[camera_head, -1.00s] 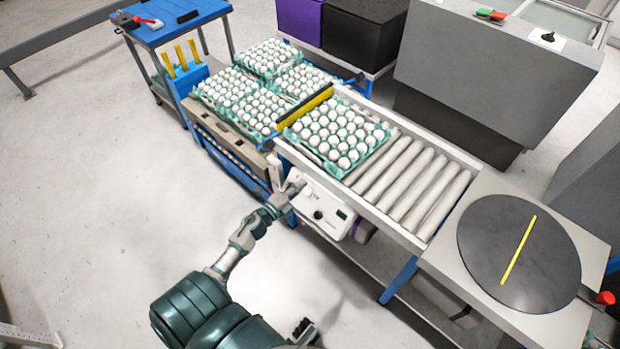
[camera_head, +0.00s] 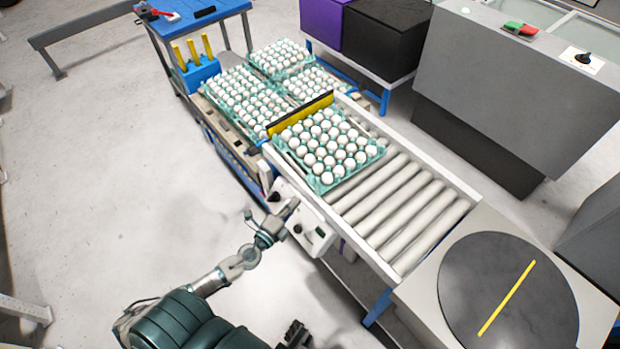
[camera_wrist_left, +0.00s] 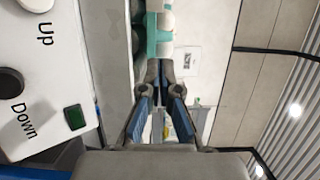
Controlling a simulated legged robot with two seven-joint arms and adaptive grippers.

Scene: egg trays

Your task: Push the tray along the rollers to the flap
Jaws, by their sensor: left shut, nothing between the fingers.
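A teal tray (camera_head: 318,186) full of white eggs lies on the left end of the roller conveyor (camera_head: 405,206), beside a yellow bar (camera_head: 300,115) that may be the flap. My left gripper (camera_head: 290,205) is beside the conveyor's near side, below and in front of the tray, close to a white control box. In the left wrist view the gripper (camera_wrist_left: 160,88) is shut and empty. Teal tray material (camera_wrist_left: 157,36) and eggs show beyond its fingertips; contact cannot be judged. A dark part at the bottom edge of the head view may be my right gripper (camera_head: 297,334); its state is unclear.
More egg trays (camera_head: 235,112) stand on a pallet beyond the yellow bar. A dark turntable (camera_head: 508,295) with a yellow stripe is at the right end. The control box (camera_head: 310,230) hangs on the near side. The rollers right of the tray are bare.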

